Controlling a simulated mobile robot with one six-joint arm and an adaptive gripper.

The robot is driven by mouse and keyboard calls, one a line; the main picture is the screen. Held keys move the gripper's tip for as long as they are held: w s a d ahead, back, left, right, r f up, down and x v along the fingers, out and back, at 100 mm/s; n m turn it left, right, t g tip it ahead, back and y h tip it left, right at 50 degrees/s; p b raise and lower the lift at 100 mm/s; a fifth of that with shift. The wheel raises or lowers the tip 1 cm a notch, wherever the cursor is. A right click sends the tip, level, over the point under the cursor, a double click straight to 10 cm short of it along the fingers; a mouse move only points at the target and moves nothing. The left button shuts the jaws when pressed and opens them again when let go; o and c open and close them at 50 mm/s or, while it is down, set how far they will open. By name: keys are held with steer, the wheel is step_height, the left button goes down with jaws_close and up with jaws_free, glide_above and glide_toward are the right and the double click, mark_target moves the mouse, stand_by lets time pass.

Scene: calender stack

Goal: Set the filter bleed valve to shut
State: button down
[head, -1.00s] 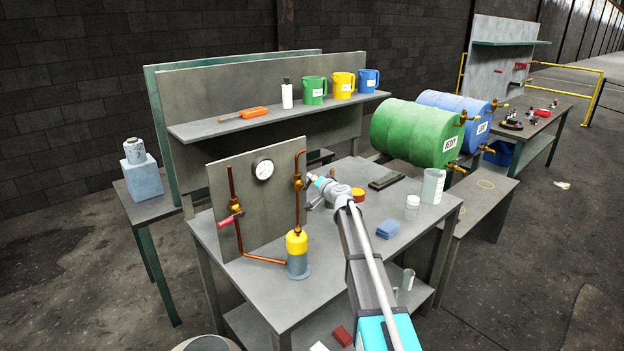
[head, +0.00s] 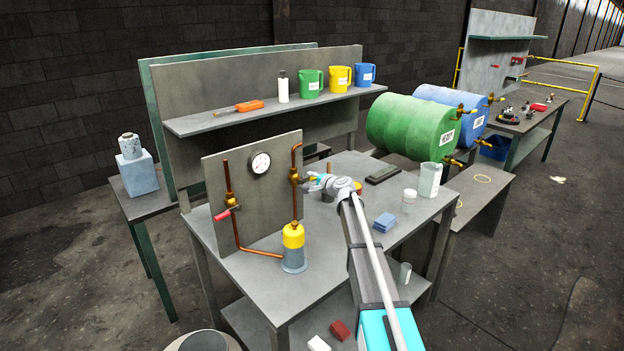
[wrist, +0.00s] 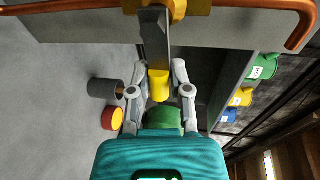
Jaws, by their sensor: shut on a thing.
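The panel (head: 262,208) carries two brass valves on copper pipe. The right valve (head: 294,177) sits on the vertical pipe above the yellow-topped filter (head: 293,245). Its brass body (wrist: 178,8) is at the top of the wrist view. A grey lever with a yellow end (wrist: 159,84) stands out crosswise to the pipe. My gripper (head: 312,182) is beside this valve, and in the wrist view its fingers (wrist: 159,72) are shut on the lever's yellow end. The left valve (head: 231,200) has a red handle. No valve label is readable.
A pressure gauge (head: 260,163) is on the panel. Right of my arm are a blue block (head: 385,223), a white-lidded jar (head: 409,201) and a tall container (head: 430,180). In the wrist view, a dark cup (wrist: 104,88) and a red-yellow round object (wrist: 112,118) stand near the left finger.

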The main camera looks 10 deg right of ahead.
steer(key=shift+s+f, duration=0.1)
steer(key=shift+s, duration=0.05)
stand_by(0.3)
steer(key=c, duration=0.6)
jaws_free()
